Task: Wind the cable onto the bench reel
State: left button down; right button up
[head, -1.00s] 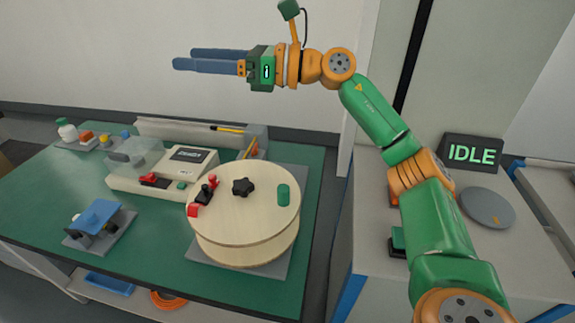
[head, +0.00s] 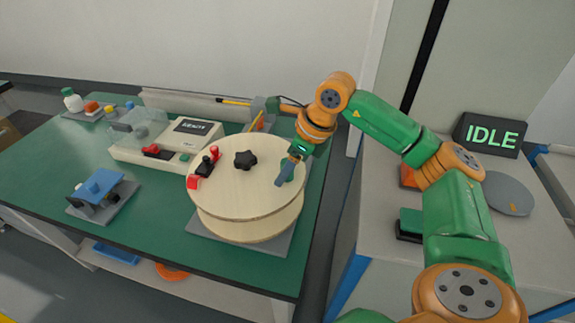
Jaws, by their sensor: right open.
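The bench reel (head: 240,205) is a pale wooden drum on a grey base plate on the green bench. Its top carries a black star knob (head: 245,160) in the middle and a black and red clamp (head: 207,164) at the left edge. I cannot make out cable on the reel. My left gripper is not in view.
A beige machine (head: 165,145) with a display stands behind and left of the reel. A blue-topped fixture (head: 99,185) sits at the bench's left. An IDLE display (head: 490,134) and grey disc (head: 510,194) are on the right-hand counter. An orange coil (head: 172,271) lies below the bench.

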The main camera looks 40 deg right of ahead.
grip_shut()
dwell(1.3)
